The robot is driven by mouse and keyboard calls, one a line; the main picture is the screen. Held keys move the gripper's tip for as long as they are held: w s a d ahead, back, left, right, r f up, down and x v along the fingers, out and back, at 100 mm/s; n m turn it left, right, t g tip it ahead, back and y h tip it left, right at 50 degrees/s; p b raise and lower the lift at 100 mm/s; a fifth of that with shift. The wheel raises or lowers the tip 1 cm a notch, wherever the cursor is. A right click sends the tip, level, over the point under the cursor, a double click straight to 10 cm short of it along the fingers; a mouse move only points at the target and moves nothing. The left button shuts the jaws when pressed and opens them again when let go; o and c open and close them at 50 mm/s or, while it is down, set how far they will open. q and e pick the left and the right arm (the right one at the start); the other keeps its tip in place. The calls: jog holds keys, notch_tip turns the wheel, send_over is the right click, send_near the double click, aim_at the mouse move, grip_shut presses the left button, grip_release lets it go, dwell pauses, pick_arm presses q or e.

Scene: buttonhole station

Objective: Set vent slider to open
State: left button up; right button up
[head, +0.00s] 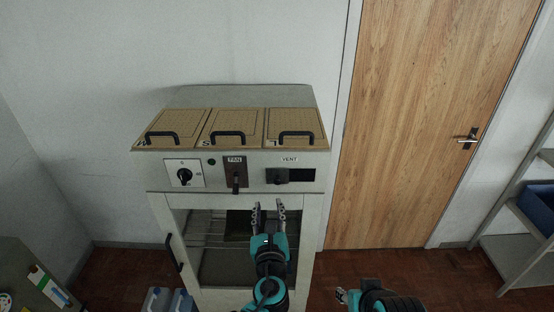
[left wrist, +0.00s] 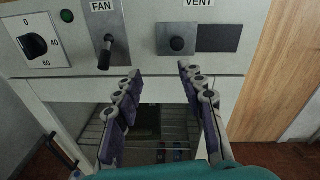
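The vent slider (head: 277,176) is a dark plate with a round knob under the VENT label on the cabinet's front panel. It sits at the left of its dark slot (head: 303,175). In the left wrist view the slider (left wrist: 176,44) is at upper middle, with the dark slot area (left wrist: 220,38) to its right. My left gripper (head: 269,204) is open and empty, just below the slider in the picture and apart from it. Its two fingers (left wrist: 158,75) point up toward the panel on either side of the knob. My right gripper (head: 343,295) shows only partly at the bottom edge.
Left of the slider are the FAN lever (head: 236,178), a green button (left wrist: 67,16) and a timer dial (head: 184,175). Handled lids (head: 230,128) lie above, and a glass-fronted door (head: 203,245) below. A wooden door (head: 420,130) and shelves (head: 525,215) stand right.

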aim_at(278, 182)
pick_arm(q)
jog(key=w+m, duration=0.1)
jog(key=w, duration=0.1)
jog(key=w+d+r, duration=0.1)
jog(key=w, duration=0.2)
jog(key=w+d+m+h, duration=0.1)
jog(key=w, duration=0.2)
jog(key=shift+d+r+m+t, duration=0.15)
jog(key=shift+d+m+t, duration=0.05)
jog(key=shift+m+t, duration=0.1)
grip_shut()
